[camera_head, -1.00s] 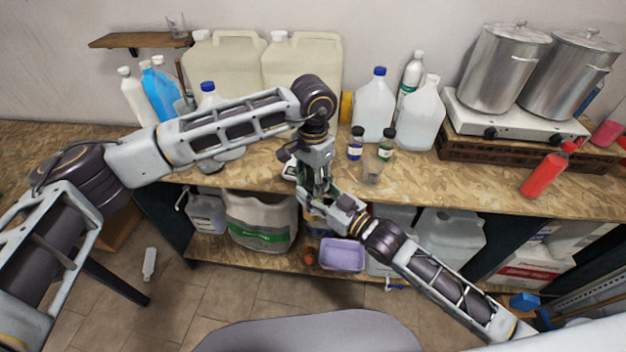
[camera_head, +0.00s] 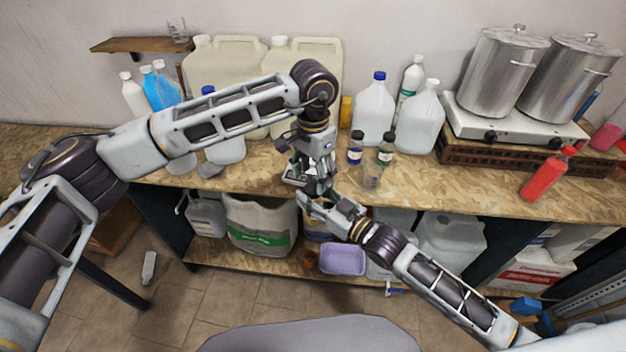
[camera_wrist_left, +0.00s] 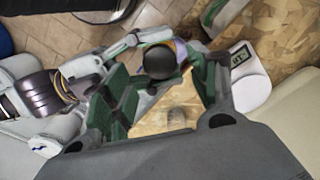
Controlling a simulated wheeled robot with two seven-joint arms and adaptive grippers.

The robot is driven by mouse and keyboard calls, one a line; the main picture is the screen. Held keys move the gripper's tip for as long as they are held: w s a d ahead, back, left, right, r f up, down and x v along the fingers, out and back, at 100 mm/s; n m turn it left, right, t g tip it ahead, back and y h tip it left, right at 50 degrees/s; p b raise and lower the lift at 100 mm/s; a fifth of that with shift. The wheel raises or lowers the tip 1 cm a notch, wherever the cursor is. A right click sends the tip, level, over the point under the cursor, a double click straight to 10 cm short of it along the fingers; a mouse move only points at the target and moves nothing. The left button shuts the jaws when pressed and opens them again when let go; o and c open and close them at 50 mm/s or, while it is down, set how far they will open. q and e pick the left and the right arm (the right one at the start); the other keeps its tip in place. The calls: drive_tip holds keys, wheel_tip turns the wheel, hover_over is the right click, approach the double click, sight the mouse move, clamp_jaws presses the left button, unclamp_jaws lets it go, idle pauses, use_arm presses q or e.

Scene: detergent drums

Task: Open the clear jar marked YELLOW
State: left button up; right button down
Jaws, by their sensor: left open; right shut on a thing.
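A small jar with a round dark lid (camera_wrist_left: 160,61) shows in the left wrist view, with a purple and orange rim below the lid. Its marking cannot be read. My right gripper (camera_wrist_left: 150,48) is shut on this jar. In the head view the right gripper (camera_head: 316,203) is at the bench's front edge, and the jar is mostly hidden by the grippers. My left gripper (camera_head: 313,182) points down just above the right one. In the left wrist view the left gripper (camera_wrist_left: 165,92) is open, its green-padded fingers apart on either side of the lid; contact cannot be told.
Two dark-lidded jars, one blue-labelled (camera_head: 356,148) and one green-labelled (camera_head: 386,149), stand right of the grippers beside a clear glass (camera_head: 371,177). A scale (camera_wrist_left: 247,75) lies near the left gripper. Large jugs (camera_head: 373,110) stand behind.

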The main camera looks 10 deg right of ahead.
sight(313, 188)
use_arm(q)
drive_tip(key=shift+r, duration=0.35)
drive_tip(key=shift+o, duration=0.6)
drive_tip(key=shift+r, duration=0.35)
wheel_tip(313, 188, up, 7)
drive_tip(key=s+a+t+h, duration=0.1)
drive_tip(key=shift+s+a, duration=0.2)
drive_tip(key=shift+a, duration=0.1)
drive_tip(key=shift+f, duration=0.2)
drive_tip(key=shift+w+d+f, duration=0.2)
drive_tip(key=shift+f, duration=1.75)
drive_tip(key=shift+w+d+f, duration=0.2)
drive_tip(key=shift+d+f, duration=0.05)
drive_tip(key=shift+f, duration=1.7)
drive_tip(key=shift+w+d+f, duration=0.2)
drive_tip(key=shift+f, duration=1.75)
